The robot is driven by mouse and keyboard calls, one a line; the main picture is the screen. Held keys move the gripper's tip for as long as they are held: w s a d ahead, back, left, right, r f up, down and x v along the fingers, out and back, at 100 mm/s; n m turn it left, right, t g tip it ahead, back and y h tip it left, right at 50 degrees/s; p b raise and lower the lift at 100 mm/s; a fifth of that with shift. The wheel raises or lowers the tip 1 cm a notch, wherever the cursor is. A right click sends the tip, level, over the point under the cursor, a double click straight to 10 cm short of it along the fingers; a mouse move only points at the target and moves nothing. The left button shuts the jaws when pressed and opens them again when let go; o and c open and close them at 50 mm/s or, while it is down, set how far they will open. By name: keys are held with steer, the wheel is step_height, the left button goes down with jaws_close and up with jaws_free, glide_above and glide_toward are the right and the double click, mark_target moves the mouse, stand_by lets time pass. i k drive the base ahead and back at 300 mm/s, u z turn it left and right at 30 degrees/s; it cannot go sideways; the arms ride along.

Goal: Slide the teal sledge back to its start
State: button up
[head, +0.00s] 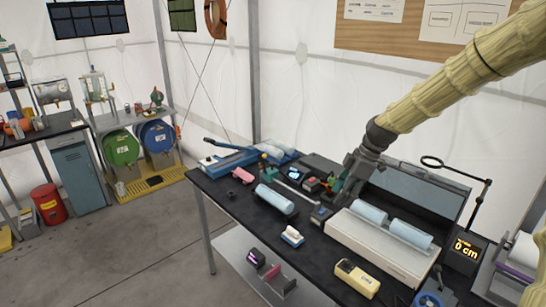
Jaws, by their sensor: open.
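My gripper (346,189) reaches down from the upper right over the middle of the black-topped bench. It is open, and its fingertips are small and dark against the clutter below. A small teal-green piece (336,184) shows right at the fingers' left side and looks like the teal sledge. The gripper partly hides it, and I cannot tell whether the fingers touch it.
A light-blue roll (275,199), a pink object (242,174) and a yellow meter (356,278) lie on the bench (312,262). A display (465,249) reads 0 cm.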

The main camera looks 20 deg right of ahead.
mark_target(272, 172)
steer(key=i, duration=1.75)
